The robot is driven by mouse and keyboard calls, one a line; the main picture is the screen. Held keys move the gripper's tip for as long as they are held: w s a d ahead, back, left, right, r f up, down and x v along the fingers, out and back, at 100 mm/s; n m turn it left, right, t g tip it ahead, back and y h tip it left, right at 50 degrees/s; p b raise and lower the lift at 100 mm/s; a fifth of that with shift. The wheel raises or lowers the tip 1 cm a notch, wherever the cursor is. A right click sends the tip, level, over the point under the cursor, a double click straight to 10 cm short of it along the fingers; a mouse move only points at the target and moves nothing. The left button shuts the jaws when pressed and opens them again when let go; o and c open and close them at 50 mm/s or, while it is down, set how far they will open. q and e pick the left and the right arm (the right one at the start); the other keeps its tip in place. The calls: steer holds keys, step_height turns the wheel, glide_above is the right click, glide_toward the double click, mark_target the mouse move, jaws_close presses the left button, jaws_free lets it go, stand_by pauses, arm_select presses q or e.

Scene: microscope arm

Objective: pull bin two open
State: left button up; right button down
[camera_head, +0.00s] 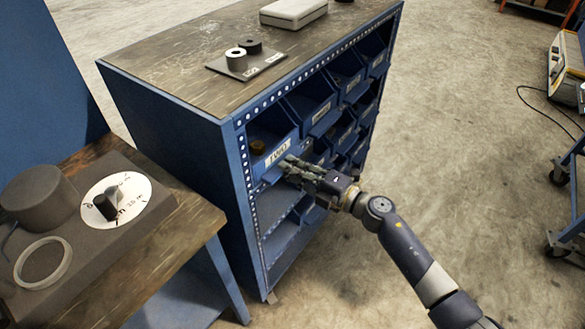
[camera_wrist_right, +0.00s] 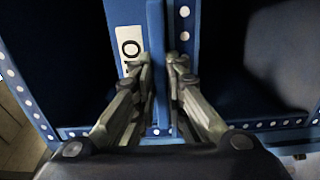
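Bin two (camera_head: 278,153) is a blue bin with a white "TWO" label on its front, in the upper row at the near end of the blue rack. A brown round thing (camera_head: 258,147) lies inside it. My right gripper (camera_head: 289,166) is at the lower front of this bin, just below the label. In the right wrist view its two fingertips (camera_wrist_right: 162,66) are close together with a narrow blue edge of the bin between them, beside the label (camera_wrist_right: 130,48). The exact finger contact is hard to see. My left gripper is not in view.
The rack's worn top (camera_head: 180,55) holds a small plate with two round pieces (camera_head: 243,58) and a grey case (camera_head: 293,12). More blue bins (camera_head: 312,107) sit along the row. A bench (camera_head: 150,245) with a dial box stands at left. Open floor (camera_head: 460,140) lies to the right.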

steer(key=p+v, duration=0.1)
steer(key=v, duration=1.5)
steer(key=shift+s+d, duration=0.1)
steer(key=c, duration=1.6)
jaws_free()
steer(key=shift+c, duration=0.2)
steer(key=shift+d, duration=0.1)
steer(key=v, duration=1.2)
